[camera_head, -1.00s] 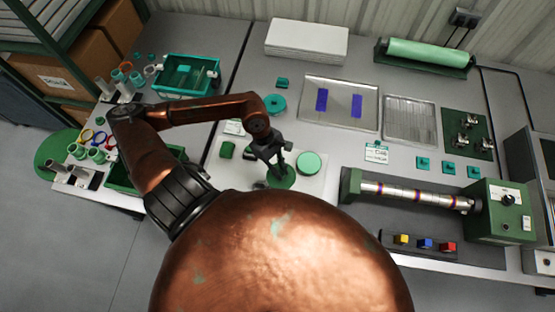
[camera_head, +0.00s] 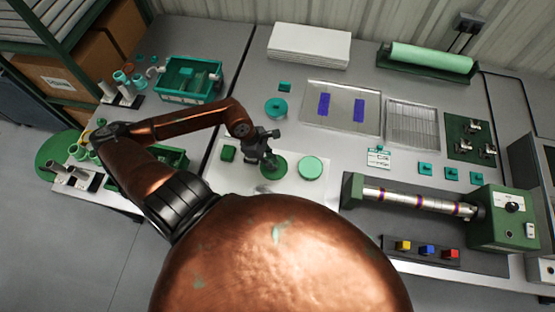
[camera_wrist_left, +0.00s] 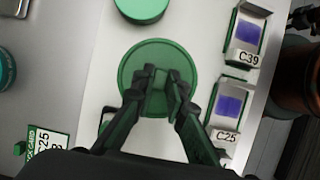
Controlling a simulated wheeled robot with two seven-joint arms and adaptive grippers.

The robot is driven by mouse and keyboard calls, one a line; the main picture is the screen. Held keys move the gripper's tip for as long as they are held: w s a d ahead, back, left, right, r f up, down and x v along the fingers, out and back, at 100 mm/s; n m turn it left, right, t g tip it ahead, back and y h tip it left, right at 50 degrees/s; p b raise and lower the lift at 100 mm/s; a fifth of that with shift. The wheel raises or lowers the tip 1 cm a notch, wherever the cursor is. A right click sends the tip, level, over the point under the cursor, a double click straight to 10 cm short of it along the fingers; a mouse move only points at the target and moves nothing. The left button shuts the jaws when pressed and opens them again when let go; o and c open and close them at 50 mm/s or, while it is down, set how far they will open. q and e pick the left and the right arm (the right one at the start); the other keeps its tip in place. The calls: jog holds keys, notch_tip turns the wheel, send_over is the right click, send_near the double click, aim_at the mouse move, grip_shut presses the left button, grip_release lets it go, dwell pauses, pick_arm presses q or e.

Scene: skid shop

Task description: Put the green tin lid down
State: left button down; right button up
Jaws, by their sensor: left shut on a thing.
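The green tin lid (camera_head: 281,172) is a dark green disc over the pale board, left of a lighter green round tin (camera_head: 311,167). My left gripper (camera_head: 269,161) is over the lid and shut on it. In the left wrist view the fingers (camera_wrist_left: 158,82) meet at the lid's middle and cover part of it. The lid (camera_wrist_left: 137,60) shows there as a full round disc with a rim. The lighter tin (camera_wrist_left: 141,7) is apart from it at the top edge. I cannot tell whether the lid touches the board. My right gripper is not in view.
A metal tray (camera_head: 313,113) with purple pads is at the back. A roller machine (camera_head: 415,199) stands to the right. A teal crate (camera_head: 188,97) stands at the left.

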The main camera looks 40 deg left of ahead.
aim_at(277, 156)
pick_arm(q)
jog(key=w+f, duration=0.1)
jog(key=f, duration=0.1)
jog(key=w+a+f, duration=0.1)
jog(key=w+f, duration=0.1)
jog(key=w+a+f, duration=0.1)
jog(key=w+f, duration=0.1)
jog(key=shift+w+a+f, duration=0.2)
jog(key=shift+w+f, duration=0.05)
jog(key=shift+f, duration=1.45)
jog(key=c, duration=2.4)
grip_release()
jog(key=shift+f, duration=0.15)
jog(key=o, duration=0.5)
jog(key=shift+c, duration=0.2)
jog(key=v, duration=1.2)
